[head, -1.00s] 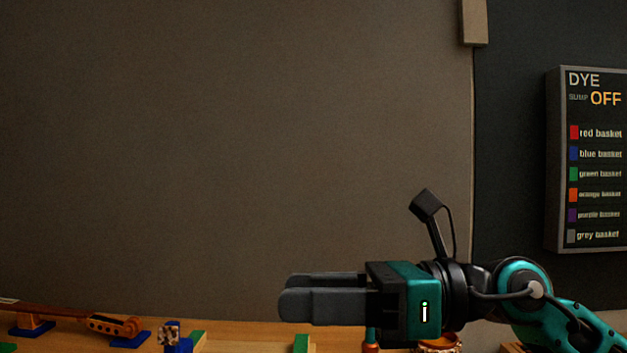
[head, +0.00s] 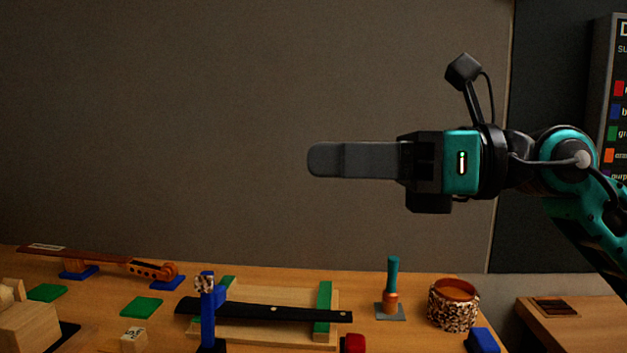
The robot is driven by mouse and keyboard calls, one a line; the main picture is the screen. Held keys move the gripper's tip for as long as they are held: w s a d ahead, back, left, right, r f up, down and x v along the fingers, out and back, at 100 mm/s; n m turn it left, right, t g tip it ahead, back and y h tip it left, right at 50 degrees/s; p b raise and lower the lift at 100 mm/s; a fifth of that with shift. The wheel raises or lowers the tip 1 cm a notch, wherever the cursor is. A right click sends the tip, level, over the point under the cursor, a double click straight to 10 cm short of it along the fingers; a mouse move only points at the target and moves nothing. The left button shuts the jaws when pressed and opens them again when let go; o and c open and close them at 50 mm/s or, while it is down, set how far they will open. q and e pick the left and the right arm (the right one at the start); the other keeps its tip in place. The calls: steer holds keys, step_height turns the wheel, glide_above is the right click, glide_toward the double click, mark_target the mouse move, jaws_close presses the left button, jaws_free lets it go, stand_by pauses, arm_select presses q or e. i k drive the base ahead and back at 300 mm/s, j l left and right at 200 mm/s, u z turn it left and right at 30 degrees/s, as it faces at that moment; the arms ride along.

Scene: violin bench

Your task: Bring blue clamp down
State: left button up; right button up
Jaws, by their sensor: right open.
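A blue upright piece with a pale, patterned knob at its top, which looks like the blue clamp (head: 208,310), stands at the front left of the bench. It is beside the left part of a long black bar (head: 265,311). My right gripper (head: 318,160) is in the air well above the bench, pointing left, up and to the right of the blue piece. It is open and holds nothing visible; its fingers overlap from this side. My left gripper is not in view.
A violin neck (head: 100,261) rests on blue blocks at the back left. A wooden frame with green strips (head: 323,305) lies under the bar. A teal-handled tool (head: 392,280) and a speckled cup (head: 453,308) stand right. Wooden blocks (head: 28,328) crowd the left front.

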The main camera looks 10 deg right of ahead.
mark_target(213, 296)
steer(key=k, duration=1)
